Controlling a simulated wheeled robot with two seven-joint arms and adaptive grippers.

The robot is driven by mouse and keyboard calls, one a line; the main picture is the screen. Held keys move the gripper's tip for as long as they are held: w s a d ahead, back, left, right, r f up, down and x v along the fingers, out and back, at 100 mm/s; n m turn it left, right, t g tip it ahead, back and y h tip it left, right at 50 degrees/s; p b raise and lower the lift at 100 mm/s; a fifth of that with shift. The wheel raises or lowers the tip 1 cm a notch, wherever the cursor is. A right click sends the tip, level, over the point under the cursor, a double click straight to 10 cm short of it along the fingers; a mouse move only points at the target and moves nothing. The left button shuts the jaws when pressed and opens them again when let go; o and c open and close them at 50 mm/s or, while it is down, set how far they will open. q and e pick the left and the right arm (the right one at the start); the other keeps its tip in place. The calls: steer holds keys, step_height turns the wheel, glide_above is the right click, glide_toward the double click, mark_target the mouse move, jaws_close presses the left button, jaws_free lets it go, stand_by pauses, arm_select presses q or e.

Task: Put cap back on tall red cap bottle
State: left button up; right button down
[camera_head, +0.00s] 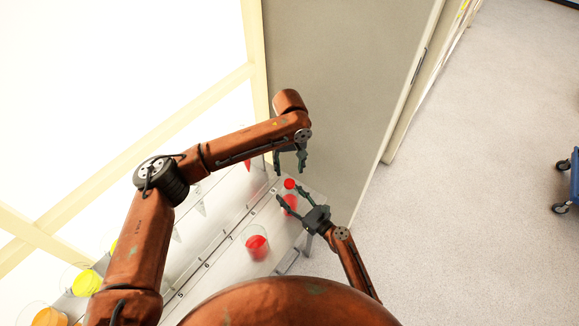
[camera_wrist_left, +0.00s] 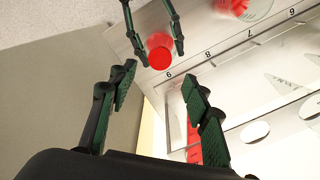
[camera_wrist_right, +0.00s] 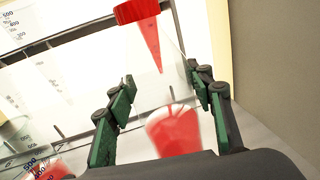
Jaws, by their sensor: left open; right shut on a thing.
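The tall bottle (camera_wrist_right: 174,132) is clear with red liquid at its bottom and stands near the right end of the bench. My right gripper (camera_head: 292,200) has its fingers on either side of the bottle's body and is shut on it. My left gripper (camera_head: 290,166) is open and empty, above and apart from the cap.
A beaker with red liquid (camera_head: 257,246) stands left of the bottle. A red cone-shaped vessel (camera_head: 248,166) is at the rack behind. Yellow (camera_head: 87,282) and orange (camera_head: 49,317) samples stand at the lower left. A grey panel (camera_head: 340,80) rises behind; open floor lies right.

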mark_target(289, 182)
arm_select(q)
steer(key=shift+f, duration=0.1)
steer(key=shift+f, duration=3.95)
steer(key=shift+c, duration=0.6)
